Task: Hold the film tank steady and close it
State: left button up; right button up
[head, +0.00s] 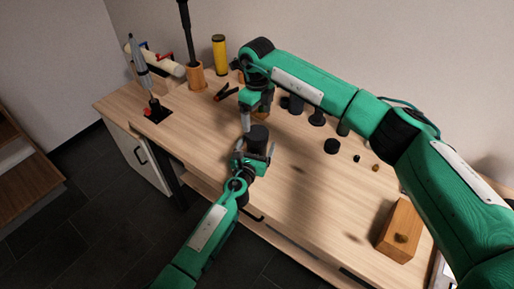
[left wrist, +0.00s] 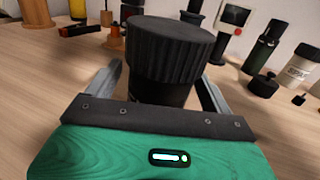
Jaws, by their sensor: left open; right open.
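The film tank (head: 259,136) is a black upright cylinder on the wooden table. In the left wrist view its wide ribbed black lid (left wrist: 168,45) sits on top of the narrower body (left wrist: 162,92); I cannot tell how tightly it is seated. My left gripper (head: 256,150) is open, with one finger on each side of the tank body; gaps show beside the body in the wrist view. My right gripper (head: 246,122) is open and points down, just behind and above the tank, partly hidden by its own wrist.
Dark bottles and small caps (head: 331,146) stand to the right of the tank. A wooden box (head: 397,228) stands at the right front. A yellow cylinder (head: 219,55), a wooden holder (head: 195,76) and a clamp stand (head: 156,112) are at the back left. The front-left tabletop is clear.

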aim_at(257, 132)
pick_arm(q)
jog(key=shift+c, duration=0.4)
grip_shut()
pick_arm(e)
jog(key=n, duration=1.3)
jog(key=shift+n, duration=0.3)
jog(key=shift+f, duration=0.1)
jog(key=shift+f, duration=3.95)
jog(key=shift+c, duration=0.5)
